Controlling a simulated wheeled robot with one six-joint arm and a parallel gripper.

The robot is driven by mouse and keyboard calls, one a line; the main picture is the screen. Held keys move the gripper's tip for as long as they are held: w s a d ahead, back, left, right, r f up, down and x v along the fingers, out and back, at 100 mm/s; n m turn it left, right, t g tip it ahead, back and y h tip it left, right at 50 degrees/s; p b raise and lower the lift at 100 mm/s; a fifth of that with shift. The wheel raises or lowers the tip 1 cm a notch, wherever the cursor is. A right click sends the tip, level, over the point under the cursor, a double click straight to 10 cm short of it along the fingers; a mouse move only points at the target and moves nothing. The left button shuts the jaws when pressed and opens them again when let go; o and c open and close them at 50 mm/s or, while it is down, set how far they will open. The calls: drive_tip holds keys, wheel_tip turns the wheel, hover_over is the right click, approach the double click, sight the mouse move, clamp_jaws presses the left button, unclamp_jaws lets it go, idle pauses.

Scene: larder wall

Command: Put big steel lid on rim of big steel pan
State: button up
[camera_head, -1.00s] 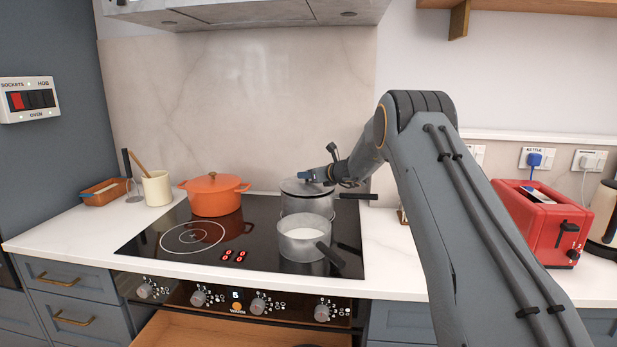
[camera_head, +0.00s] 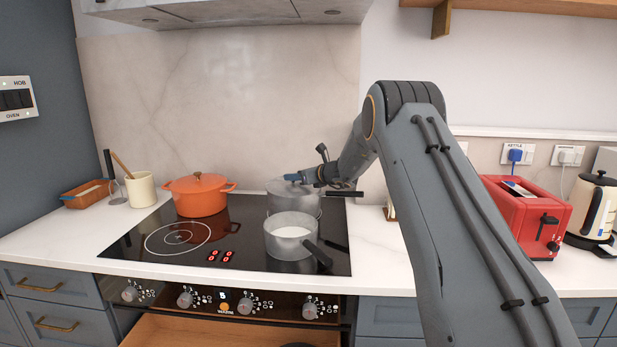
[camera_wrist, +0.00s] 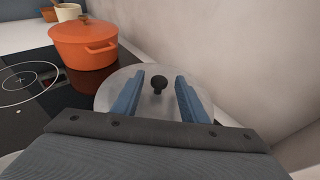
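The big steel pan (camera_head: 294,206) stands at the back right of the black hob, its handle pointing right. The big steel lid (camera_head: 283,187) lies over its top; the lid also fills the middle of the wrist view (camera_wrist: 112,92). I cannot tell whether it sits evenly on the rim, as much of the edge is hidden. My gripper (camera_head: 296,177) is low over the lid. In the wrist view its two blue fingers (camera_wrist: 159,92) are apart, with the lid's dark knob (camera_wrist: 158,83) between them and gaps visible on both sides.
A smaller pan (camera_head: 290,240) with white contents stands just in front of the big pan. An orange casserole (camera_head: 197,197) is to the left. The wall (camera_wrist: 235,60) is close behind the lid. A red toaster (camera_head: 523,215) and a kettle (camera_head: 592,210) stand right.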

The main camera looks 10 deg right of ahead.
drive_tip(key=b+v, duration=0.2)
drive_tip(key=v, duration=0.8)
drive_tip(key=shift+s, duration=0.1)
